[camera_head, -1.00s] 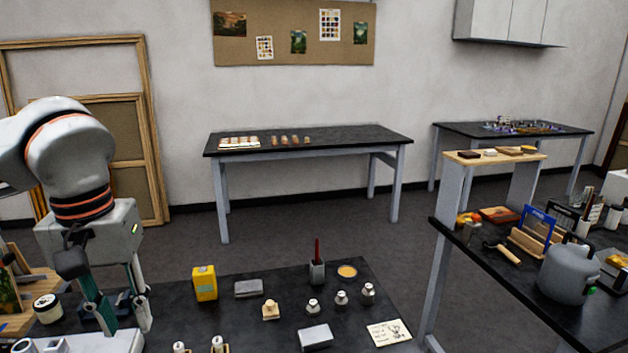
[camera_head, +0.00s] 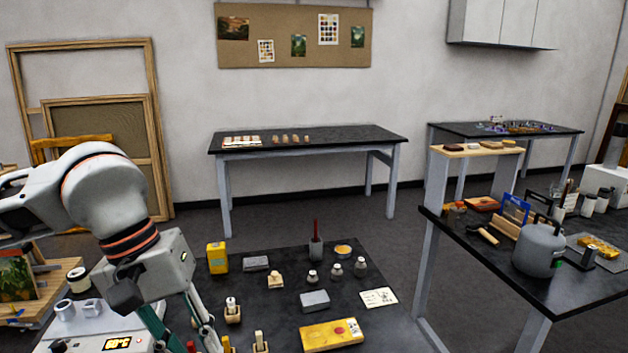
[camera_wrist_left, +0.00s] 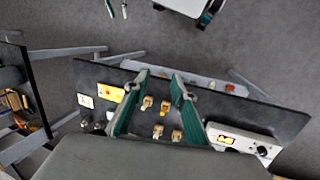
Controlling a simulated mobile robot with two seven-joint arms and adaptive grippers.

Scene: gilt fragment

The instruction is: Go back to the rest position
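My left gripper (camera_head: 181,335) is at the lower left of the head view, above the near part of the black worktable (camera_head: 285,270). Its fingertips are cut off by the bottom edge there. In the left wrist view my left gripper (camera_wrist_left: 159,78) shows two green fingers spread apart with nothing between them; small wooden-based items (camera_wrist_left: 158,130) appear on the table beyond. My right gripper is outside the head view. Two small green fingers at the top edge of the left wrist view look like my right gripper (camera_wrist_left: 117,9), spread apart and seemingly empty.
A side table with a grey pot (camera_head: 540,250) stands at right. Floor (camera_head: 400,215) is clear between tables.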

